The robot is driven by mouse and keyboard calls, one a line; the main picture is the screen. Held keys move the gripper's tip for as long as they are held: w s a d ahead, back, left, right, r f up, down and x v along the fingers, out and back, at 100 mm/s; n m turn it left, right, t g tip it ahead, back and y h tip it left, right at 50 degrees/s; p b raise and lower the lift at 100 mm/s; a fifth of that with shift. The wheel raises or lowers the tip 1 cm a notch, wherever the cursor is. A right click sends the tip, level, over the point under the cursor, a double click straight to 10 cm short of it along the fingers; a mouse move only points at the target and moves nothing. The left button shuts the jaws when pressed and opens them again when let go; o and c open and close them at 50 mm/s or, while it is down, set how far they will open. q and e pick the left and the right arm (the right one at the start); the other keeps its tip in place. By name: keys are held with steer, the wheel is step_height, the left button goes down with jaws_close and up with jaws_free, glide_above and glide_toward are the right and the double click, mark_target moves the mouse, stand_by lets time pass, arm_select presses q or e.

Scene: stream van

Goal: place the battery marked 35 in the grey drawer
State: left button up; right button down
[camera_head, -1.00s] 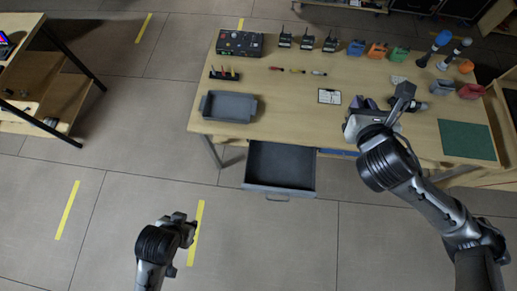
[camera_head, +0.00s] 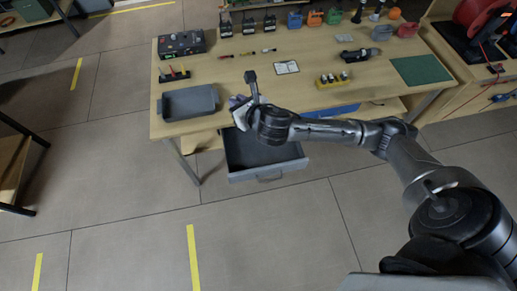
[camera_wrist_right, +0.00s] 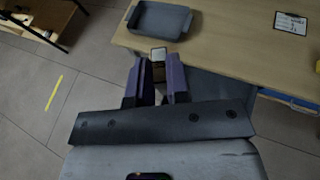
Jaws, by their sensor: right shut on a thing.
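My right gripper (camera_head: 238,101) is above the table's front edge, near the back left of the open grey drawer (camera_head: 265,174). In the right wrist view its two purple-faced fingers (camera_wrist_right: 158,80) are closed on a small block with a pale label, which I take to be the battery (camera_wrist_right: 158,56). The number on it is too small to read. The battery is hardly visible in the head view, hidden by the gripper. The drawer is pulled out, and the visible part of its dark inside is empty. My left gripper is not in view.
A grey tray (camera_head: 188,103) stands on the table left of the drawer. A yellow holder (camera_head: 328,83) with small items, a dark tool (camera_head: 357,55) and a card (camera_head: 287,68) lie to the right. Several coloured blocks and radios line the back. The floor before the drawer is clear.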

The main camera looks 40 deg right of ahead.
steer(key=d+f+b, duration=0.5)
steer(key=f+b, duration=0.1)
steer(key=f, duration=0.5)
steer(key=d+f+b, duration=0.4)
steer(key=f+b, duration=0.3)
steer(key=f, duration=0.3)
steer(key=d+f+b, duration=0.5)
steer(key=f+b, duration=0.1)
steer(key=f, duration=0.5)
steer(key=b, duration=0.4)
glide_above(246, 146)
step_height(246, 146, down, 7)
steer(key=shift+f+m+h+b, duration=0.35)
steer(key=shift+f+b, duration=0.85)
steer(key=shift+f, duration=0.75)
steer(key=shift+a+f, duration=0.1)
steer(key=shift+f, duration=0.1)
steer(key=c, duration=1.1)
jaws_free()
